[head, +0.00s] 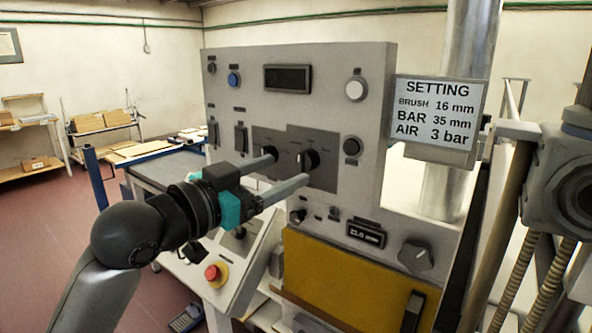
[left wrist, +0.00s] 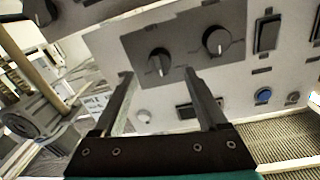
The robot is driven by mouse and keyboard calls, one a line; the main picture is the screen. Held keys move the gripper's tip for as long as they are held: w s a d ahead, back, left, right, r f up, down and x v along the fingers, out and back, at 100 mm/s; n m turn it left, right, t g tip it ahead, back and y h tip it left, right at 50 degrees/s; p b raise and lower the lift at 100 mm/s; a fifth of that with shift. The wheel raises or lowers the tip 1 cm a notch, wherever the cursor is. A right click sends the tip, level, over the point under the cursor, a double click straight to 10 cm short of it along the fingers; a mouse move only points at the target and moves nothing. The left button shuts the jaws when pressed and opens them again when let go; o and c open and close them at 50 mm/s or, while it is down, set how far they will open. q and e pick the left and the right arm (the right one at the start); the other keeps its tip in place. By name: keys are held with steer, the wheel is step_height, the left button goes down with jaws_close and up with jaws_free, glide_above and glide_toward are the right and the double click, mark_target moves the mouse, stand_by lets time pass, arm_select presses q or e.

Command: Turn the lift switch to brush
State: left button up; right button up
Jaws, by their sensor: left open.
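A grey control panel (head: 330,75) stands ahead. Its darker plate carries two dark rotary knobs; the labels are too small to read, so I cannot tell which is the lift switch. The right-hand knob (head: 309,160) has a pale pointer line; in the left wrist view this knob (left wrist: 158,62) shows just beyond and between my fingertips. The other knob shows in the left wrist view (left wrist: 217,41), outside the right finger; in the head view a finger mostly hides it. My left gripper (head: 289,166) is open and empty, its fingers pointing at the plate. My right gripper is out of view.
A sign (head: 436,110) lists brush 16 mm, bar 35 mm, air 3 bar. A blue button (head: 234,80), rocker switches and a lower grey dial (head: 416,256) sit around the panel. A red emergency button (head: 216,274) is below my arm. A yellow panel (head: 340,275) is at the front.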

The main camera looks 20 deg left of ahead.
mark_target(298, 164)
arm_select(q)
steer(key=shift+x, duration=2.45)
steer(key=shift+c, duration=0.3)
jaws_close()
